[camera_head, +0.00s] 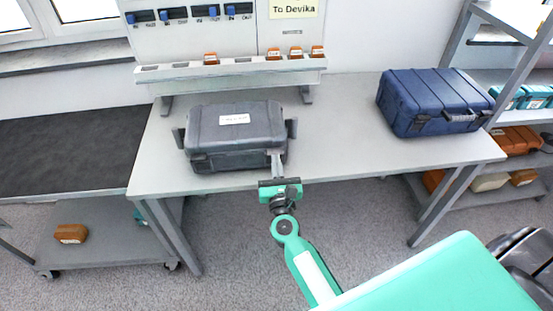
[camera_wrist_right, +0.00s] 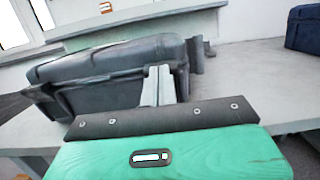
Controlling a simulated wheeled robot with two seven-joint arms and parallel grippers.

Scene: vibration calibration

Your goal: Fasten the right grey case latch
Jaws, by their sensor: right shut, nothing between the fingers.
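The grey case (camera_head: 222,138) sits closed on the table, with a white label on its lid. It also fills the left and middle of the right wrist view (camera_wrist_right: 100,82). Dark latch-like parts stick out at its left side (camera_head: 179,138) and right side (camera_head: 291,128). The right one (camera_wrist_right: 196,55) stands out from the case's right end in the wrist view. My right gripper (camera_head: 277,163) is shut and empty at the front right corner of the case. Its fingers (camera_wrist_right: 158,86) overlap the case front in view; whether they touch it I cannot tell. My left gripper is not in view.
A blue case (camera_head: 430,103) stands at the right of the table (camera_head: 345,135). A rack (camera_head: 225,72) with small orange boxes stands behind the grey case. A dark-topped cart (camera_head: 70,150) is at the left, shelves at the right. The table between the cases is clear.

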